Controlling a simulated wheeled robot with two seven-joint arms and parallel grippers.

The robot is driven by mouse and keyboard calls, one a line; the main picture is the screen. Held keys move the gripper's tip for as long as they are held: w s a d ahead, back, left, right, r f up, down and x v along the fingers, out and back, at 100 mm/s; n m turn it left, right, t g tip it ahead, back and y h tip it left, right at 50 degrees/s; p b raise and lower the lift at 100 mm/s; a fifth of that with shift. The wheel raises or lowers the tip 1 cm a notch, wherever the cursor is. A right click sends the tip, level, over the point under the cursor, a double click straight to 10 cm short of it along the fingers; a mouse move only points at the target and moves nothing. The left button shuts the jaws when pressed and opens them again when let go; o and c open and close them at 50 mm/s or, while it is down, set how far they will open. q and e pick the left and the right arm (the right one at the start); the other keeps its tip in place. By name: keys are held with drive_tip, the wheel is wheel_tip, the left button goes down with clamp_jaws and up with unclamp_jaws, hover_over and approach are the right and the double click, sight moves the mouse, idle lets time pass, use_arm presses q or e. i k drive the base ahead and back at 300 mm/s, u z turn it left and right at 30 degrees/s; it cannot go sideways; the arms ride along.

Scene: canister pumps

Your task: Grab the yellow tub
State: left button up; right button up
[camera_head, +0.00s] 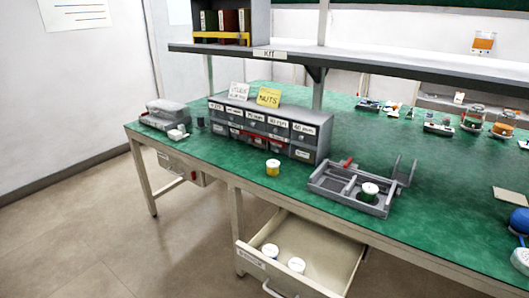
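The yellow tub (272,168) is a small round container with a white lid and a yellow side. It stands upright on the green tabletop, just in front of the grey drawer cabinet and left of a grey tray. Nothing covers it. Neither of my grippers shows in the head view.
The green table (230,178) has a clear strip along its front edge. A grey drawer cabinet (250,141) stands behind the tub. An open drawer (325,262) with two white-lidded tubs juts out below.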

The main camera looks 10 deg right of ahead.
sight(273, 165)
drive_tip(key=i, duration=1.15)
drive_tip(key=z, duration=1.8)
